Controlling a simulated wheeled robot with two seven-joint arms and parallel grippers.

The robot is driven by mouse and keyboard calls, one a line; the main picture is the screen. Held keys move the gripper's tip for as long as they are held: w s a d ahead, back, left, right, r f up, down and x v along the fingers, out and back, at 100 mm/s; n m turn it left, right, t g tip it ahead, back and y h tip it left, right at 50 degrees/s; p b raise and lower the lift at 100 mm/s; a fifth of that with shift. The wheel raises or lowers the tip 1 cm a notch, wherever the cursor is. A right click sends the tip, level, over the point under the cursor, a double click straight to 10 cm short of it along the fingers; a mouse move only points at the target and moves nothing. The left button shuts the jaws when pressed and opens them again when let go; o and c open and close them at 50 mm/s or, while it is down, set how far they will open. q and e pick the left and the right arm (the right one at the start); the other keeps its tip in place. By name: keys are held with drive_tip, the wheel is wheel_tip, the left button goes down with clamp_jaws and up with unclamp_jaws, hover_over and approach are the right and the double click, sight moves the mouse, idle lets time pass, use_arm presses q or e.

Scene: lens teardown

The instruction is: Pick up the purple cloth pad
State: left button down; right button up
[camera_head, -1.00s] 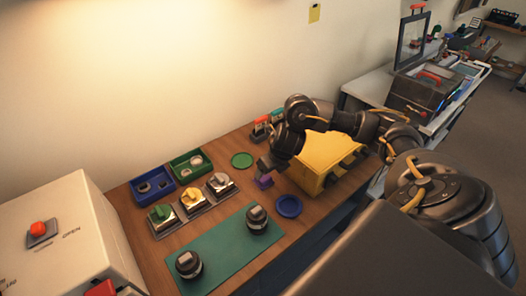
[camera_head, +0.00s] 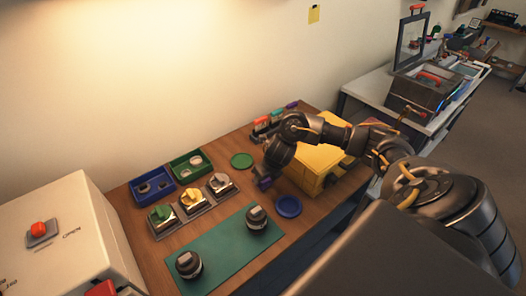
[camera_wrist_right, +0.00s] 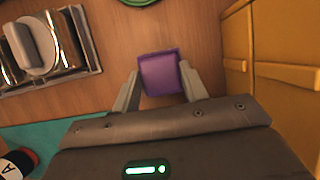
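The small square purple cloth pad (camera_wrist_right: 158,74) lies between the two fingers of my right gripper (camera_wrist_right: 160,78) in the right wrist view. The fingers are spread to about the pad's width, one along each side. I cannot tell whether they press on it. In the head view my right gripper (camera_head: 262,174) is low over the wooden table, and the pad (camera_head: 265,184) shows only as a dark purple patch under it. My left gripper is not in view.
A yellow box (camera_head: 312,168) stands close on the right. A blue round dish (camera_head: 288,207) and a green disc (camera_head: 242,160) lie nearby. A green mat (camera_head: 222,250) holds two dark lens parts. Metal fixtures (camera_head: 192,201) and blue and green trays (camera_head: 170,164) are to the left.

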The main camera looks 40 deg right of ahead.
drive_tip(key=c, duration=0.3)
drive_tip(key=shift+r, duration=0.1)
drive_tip(key=shift+r, duration=0.4)
wheel_tip(320, 180, up, 3)
drive_tip(key=shift+a, duration=0.1)
drive_tip(key=s+a+r+p, duration=0.6)
drive_tip(key=s+r+p, duration=0.2)
drive_tip(key=s, duration=0.4)
drive_tip(key=shift+s+a+r+p, duration=0.2)
drive_tip(key=shift+r+p, duration=0.2)
drive_tip(key=shift+r, duration=0.15)
